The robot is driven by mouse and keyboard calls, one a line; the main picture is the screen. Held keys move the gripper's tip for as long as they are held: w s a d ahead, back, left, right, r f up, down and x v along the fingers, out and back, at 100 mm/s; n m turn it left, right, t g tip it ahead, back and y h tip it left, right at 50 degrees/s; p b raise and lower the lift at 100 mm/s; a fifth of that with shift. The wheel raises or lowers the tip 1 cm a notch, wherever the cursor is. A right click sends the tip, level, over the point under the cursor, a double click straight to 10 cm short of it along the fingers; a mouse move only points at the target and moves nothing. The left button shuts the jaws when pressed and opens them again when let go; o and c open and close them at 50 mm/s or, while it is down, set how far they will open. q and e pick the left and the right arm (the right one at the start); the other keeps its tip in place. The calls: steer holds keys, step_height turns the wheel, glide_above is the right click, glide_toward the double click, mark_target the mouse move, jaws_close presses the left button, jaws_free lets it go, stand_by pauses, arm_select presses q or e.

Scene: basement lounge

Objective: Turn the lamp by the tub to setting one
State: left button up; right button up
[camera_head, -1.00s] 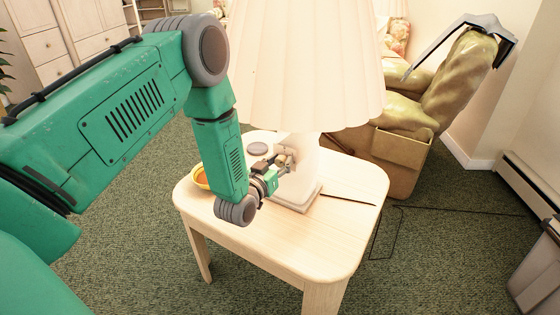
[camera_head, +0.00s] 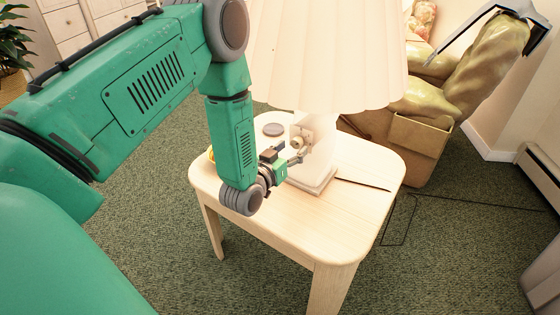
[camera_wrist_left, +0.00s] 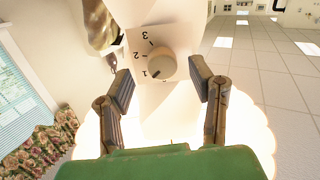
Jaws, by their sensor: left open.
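The lamp has a large pleated cream shade (camera_head: 330,55) and a white body (camera_head: 322,155) on a small square foot, standing on a pale wooden table (camera_head: 260,215). My left gripper (camera_head: 300,148) is at the lamp's near left side. In the left wrist view a round cream knob (camera_wrist_left: 160,65) sits on a white face marked 1, 2 and 3. A dark mark on the knob's lower left points toward the 1. The left gripper (camera_wrist_left: 163,84) is open, with one finger on each side of the knob; contact is not clear. My right gripper is not in view.
A dark round disc (camera_head: 273,130) lies on the table behind my gripper. A yellow bowl (camera_head: 211,154) is mostly hidden by my forearm. A thin dark cord (camera_head: 362,184) runs right from the lamp. An olive seat and tan box (camera_head: 415,150) stand behind the table; a grey bin (camera_head: 543,280) is lower right.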

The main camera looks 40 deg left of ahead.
arm_select(q)
steer(key=s, duration=0.8)
steer(key=shift+s+d+r, duration=0.15)
steer(key=shift+s+d, duration=0.25)
steer(key=shift+d, duration=0.05)
